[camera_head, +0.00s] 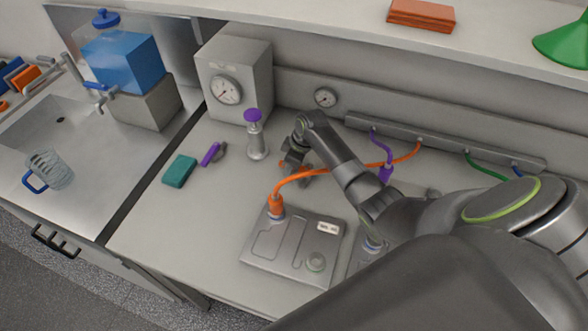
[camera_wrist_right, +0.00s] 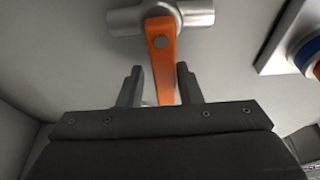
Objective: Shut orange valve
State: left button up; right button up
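The orange valve has an orange lever (camera_wrist_right: 162,60) on a grey pipe body (camera_wrist_right: 190,14) in the right wrist view. The lever runs down between the two fingers of my right gripper (camera_wrist_right: 160,82), with a gap on each side. The gripper is open around the lever and not clamped on it. In the head view my right gripper (camera_head: 294,162) is low over the counter, and only a bit of the valve's orange (camera_head: 309,169) shows beside it. The lower end of the lever is hidden by the gripper's body. My left gripper is not in view.
An orange hose (camera_head: 325,170) arches close by to a grey battery box (camera_head: 290,245). A purple tool (camera_head: 211,153) and teal block (camera_head: 180,169) lie farther left. The front-left counter is clear.

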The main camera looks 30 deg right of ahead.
jog(key=shift+r, duration=0.1)
jog(key=p+v, duration=0.3)
jog(key=shift+w, duration=0.15)
jog(key=p+v, duration=0.2)
jog(key=shift+d+r, duration=0.15)
jog(key=shift+r, duration=0.2)
jog(key=shift+d+r, duration=0.15)
jog(key=shift+r, duration=0.05)
jog(key=shift+v, duration=0.85)
